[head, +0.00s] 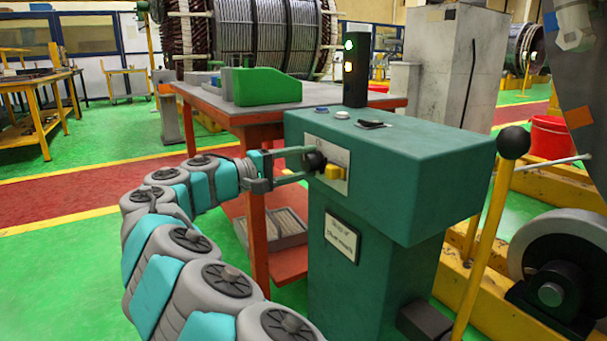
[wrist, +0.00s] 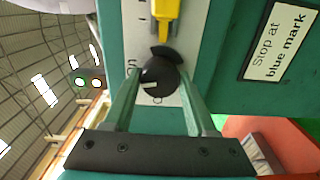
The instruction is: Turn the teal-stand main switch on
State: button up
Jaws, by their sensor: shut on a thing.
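The teal stand (head: 400,175) has a light switch plate (head: 340,182) on its front left face. A round black knob (head: 315,161) sits on the plate, and it shows large in the wrist view (wrist: 166,72). Its white pointer mark faces the lower left there. Part of a label reading "n" is at its left, and the rest is hidden. My gripper (head: 304,163) is shut on the knob, with one finger at each side in the wrist view (wrist: 158,88). A yellow handle (head: 335,173) is beside the knob.
A black light post (head: 356,70) shows green and pale yellow lamps lit. Buttons (head: 342,115) sit on the stand's top. A sign (head: 341,237) is below the plate. An orange table (head: 230,108) is behind, and a black-knobbed yellow lever (head: 490,215) stands at the right.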

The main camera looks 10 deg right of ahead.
jog(key=shift+f+m+b, duration=0.15)
jog(key=shift+m+b, duration=0.65)
jog(key=shift+m, duration=0.3)
jog(key=o, duration=1.4)
jog(key=shift+c, duration=0.2)
jog(key=shift+a, duration=0.1)
jog(key=v, duration=0.7)
jog(key=shift+a+p, duration=0.25)
jog(key=shift+p, duration=0.2)
jog(key=shift+s, duration=0.15)
